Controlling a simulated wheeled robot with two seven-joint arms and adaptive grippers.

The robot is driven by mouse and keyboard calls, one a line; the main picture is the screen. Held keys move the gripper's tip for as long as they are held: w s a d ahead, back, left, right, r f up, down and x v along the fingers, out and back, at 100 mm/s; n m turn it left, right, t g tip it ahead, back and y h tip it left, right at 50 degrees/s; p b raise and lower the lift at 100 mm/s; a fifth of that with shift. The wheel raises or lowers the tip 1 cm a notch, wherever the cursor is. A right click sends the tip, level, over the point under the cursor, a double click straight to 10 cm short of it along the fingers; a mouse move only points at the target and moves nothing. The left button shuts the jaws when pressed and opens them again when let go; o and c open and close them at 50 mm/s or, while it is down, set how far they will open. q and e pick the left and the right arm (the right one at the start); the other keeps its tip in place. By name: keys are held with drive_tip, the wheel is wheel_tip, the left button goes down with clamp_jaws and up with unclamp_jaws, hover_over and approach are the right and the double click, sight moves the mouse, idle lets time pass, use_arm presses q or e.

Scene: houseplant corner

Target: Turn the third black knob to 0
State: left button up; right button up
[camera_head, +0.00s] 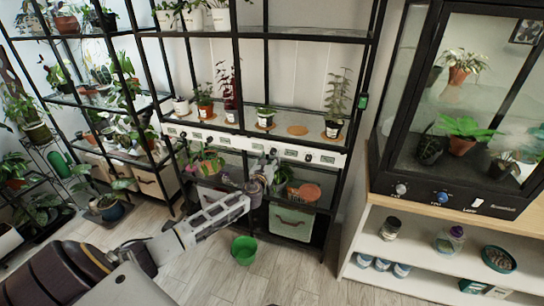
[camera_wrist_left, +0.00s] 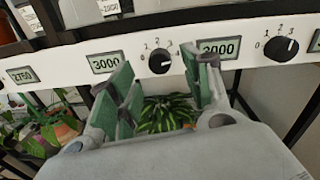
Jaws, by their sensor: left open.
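A white strip (camera_head: 235,143) with several black knobs and small displays runs along the front of the middle rack. Another black knob (camera_wrist_left: 281,48) is farther right. I cannot tell for sure which is the third. My left gripper (camera_wrist_left: 165,88) is open, its green-padded fingers below and either side of the nearer knob, apart from it. In the head view my left gripper (camera_head: 265,168) is just below the strip.
Plants stand on the shelf above the strip. A leafy plant (camera_wrist_left: 165,114) is behind and below my fingers. A green bucket (camera_head: 244,250) stands on the floor. A glass cabinet (camera_head: 402,150) with its own knobs is at the right.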

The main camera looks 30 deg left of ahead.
sight(273, 153)
use_arm(q)
drive_tip(key=shift+x, duration=1.65)
drive_tip(key=shift+w, duration=0.2)
use_arm(e)
drive_tip(key=shift+w+a+r, duration=0.25)
drive_tip(key=shift+w+a, duration=0.1)
drive_tip(key=shift+w, duration=0.2)
use_arm(q)
drive_tip(key=c, duration=1)
drive_tip(key=shift+c, duration=0.2)
use_arm(e)
drive_tip(key=shift+s+d+f, duration=0.1)
drive_tip(key=shift+f, duration=0.05)
